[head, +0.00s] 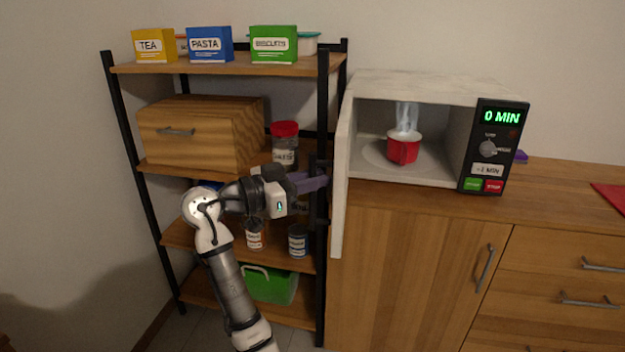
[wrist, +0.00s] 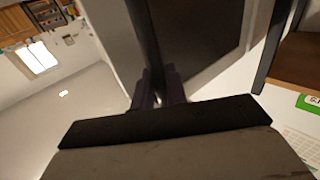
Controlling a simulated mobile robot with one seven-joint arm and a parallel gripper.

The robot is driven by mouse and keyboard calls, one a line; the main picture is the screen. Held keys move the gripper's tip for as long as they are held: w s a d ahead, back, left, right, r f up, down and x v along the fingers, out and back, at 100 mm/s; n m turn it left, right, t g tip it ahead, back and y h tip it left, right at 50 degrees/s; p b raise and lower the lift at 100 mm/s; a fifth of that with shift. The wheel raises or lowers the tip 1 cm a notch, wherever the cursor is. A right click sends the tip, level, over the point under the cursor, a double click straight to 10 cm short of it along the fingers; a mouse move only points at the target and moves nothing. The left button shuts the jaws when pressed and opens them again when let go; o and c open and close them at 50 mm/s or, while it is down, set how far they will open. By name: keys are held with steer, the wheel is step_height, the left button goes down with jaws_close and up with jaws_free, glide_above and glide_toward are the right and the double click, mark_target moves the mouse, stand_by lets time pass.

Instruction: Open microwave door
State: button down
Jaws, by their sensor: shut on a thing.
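The white microwave (head: 420,86) stands on the wooden counter with its door (head: 341,170) swung wide open to the left, seen nearly edge-on. The cavity shows, with a steaming red mug (head: 403,148) on the turntable. My gripper (head: 316,184) is on the outer side of the door, left of it. In the wrist view, the purple fingers of my gripper (wrist: 157,88) are closed around the dark door handle (wrist: 144,35), beside the dark door window (wrist: 205,35).
A shelf rack (head: 323,120) with black posts stands close behind my gripper and the door. It holds a wooden bread box (head: 200,140), jars, cans and boxes. Cabinet doors and drawers (head: 560,265) lie below the counter. The counter right of the microwave is mostly clear.

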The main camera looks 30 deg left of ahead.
steer(key=c, duration=1.5)
jaws_free()
steer(key=b+v, duration=0.1)
steer(key=v, duration=1.2)
steer(key=shift+s+a+b, duration=0.25)
steer(key=shift+s+b, duration=0.1)
